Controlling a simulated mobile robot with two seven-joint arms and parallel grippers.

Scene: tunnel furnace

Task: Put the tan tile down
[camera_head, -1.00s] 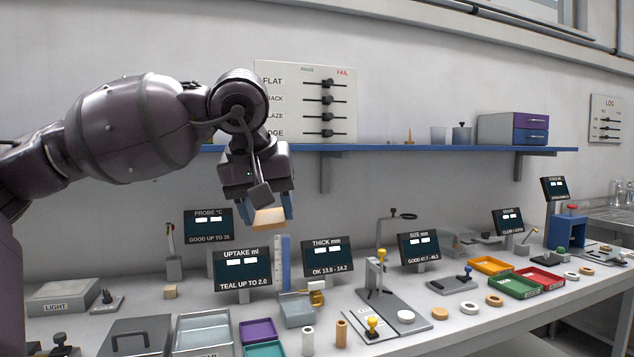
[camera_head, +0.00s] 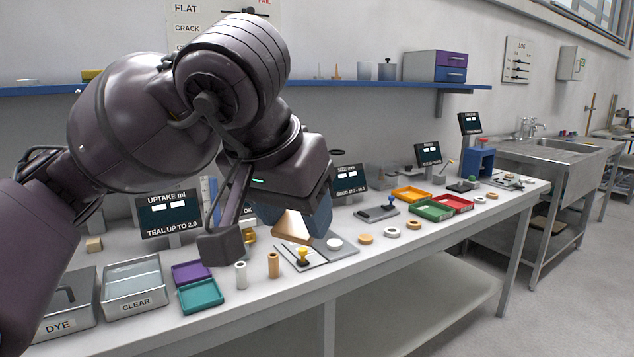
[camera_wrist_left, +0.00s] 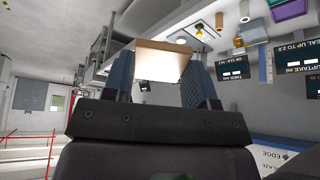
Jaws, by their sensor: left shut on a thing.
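The tan tile (camera_head: 291,226) is held in my left gripper (camera_head: 292,218), above the bench near the small pad with the yellow-knobbed tool. In the left wrist view the tile (camera_wrist_left: 158,65) sits between the two blue fingers of the left gripper (camera_wrist_left: 160,80), its pale face bright. The left gripper is shut on it. The tile is tilted and apart from the bench top, as far as I can tell. My left arm hides part of the bench and the displays behind it. My right gripper is not in view.
The bench (camera_head: 372,257) carries a teal tray (camera_head: 201,296), a purple tray (camera_head: 191,272), a clear bath (camera_head: 134,284) and two small cylinders. Round rings, a green tray (camera_head: 434,210), a red tray (camera_head: 455,204) and an orange tray (camera_head: 411,193) lie to the right. A blue shelf (camera_head: 420,86) runs behind.

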